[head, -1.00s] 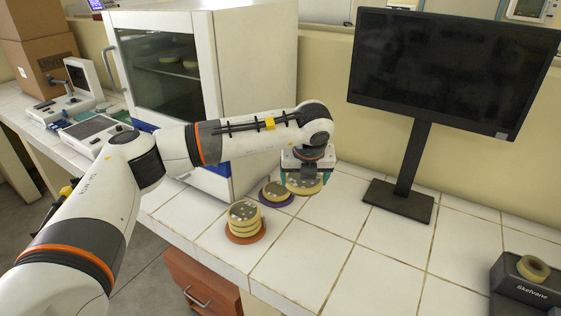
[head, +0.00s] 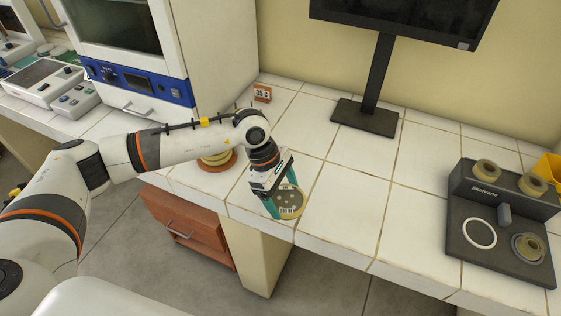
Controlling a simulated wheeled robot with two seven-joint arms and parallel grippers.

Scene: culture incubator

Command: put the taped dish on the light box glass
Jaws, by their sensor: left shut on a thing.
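My left gripper (head: 285,196) has its teal fingers shut on a round pale-yellow dish (head: 289,204) with dots on its face. It holds the dish over the front part of the white tiled bench; I cannot tell how high, or whether the rim is taped. At the far left a device with a flat grey panel (head: 30,78) stands on the bench; it may be the light box, but I cannot tell. My right gripper is not in view.
A dish stack (head: 215,160) on an orange mat (head: 222,167) is partly hidden by my left arm. The incubator (head: 135,85) and monitor stand (head: 365,117) are behind. A dark tape station (head: 480,242) with tape rolls stands at right. The middle bench is clear.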

